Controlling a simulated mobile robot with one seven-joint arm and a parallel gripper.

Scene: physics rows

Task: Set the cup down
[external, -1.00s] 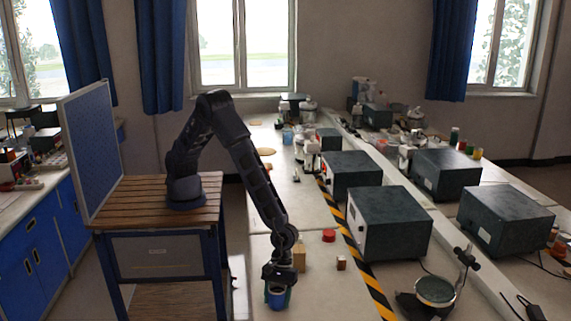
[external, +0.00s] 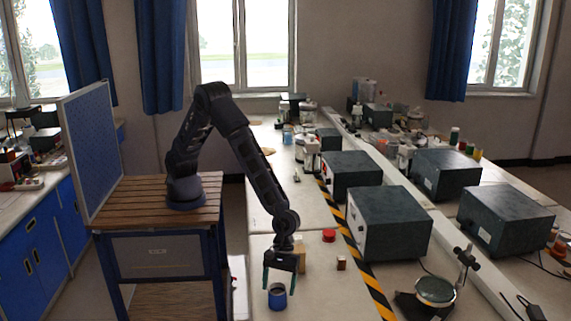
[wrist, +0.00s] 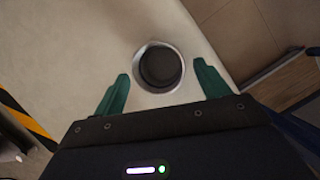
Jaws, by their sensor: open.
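The blue cup (external: 277,297) stands upright on the near end of the white bench. In the wrist view the cup (wrist: 159,67) shows from above as a pale rim around a dark inside. My gripper (external: 279,285) is open and empty above the cup. In the wrist view its two green fingers (wrist: 163,82) are spread to either side of the cup, with clear gaps between them and the rim.
A wooden block (external: 300,256), a red round object (external: 329,236) and a small brown cube (external: 341,263) sit behind the cup. Yellow-black tape (external: 367,276) runs along the bench. A grey box (external: 389,223) stands to the right. The bench's left edge is close to the cup.

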